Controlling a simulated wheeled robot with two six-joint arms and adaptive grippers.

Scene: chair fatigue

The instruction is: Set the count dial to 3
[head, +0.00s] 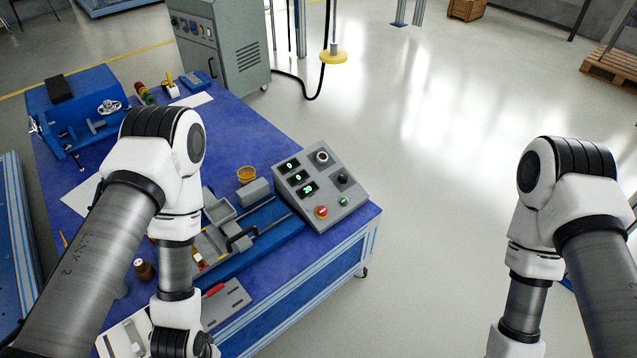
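A grey control box (337,215) stands at the right end of the blue-topped workbench, its sloped panel facing up. It has three green displays; the upper (289,165) and middle (298,178) seem to read 0, and the lower (307,189) is too small to read surely. A round light-rimmed dial (322,157) sits at the panel's top, with a black knob (342,178) below it. I cannot tell which is the count dial. A red button (321,211) and a green button (343,201) are at the bottom. Both my grippers are outside the view; neither arm touches the box.
A blue fixture with a grey handle (242,237) lies left of the box. A blue machine (85,108) is at the bench's far left, and a grey cabinet (222,50) stands behind the bench. The floor right of the bench is clear.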

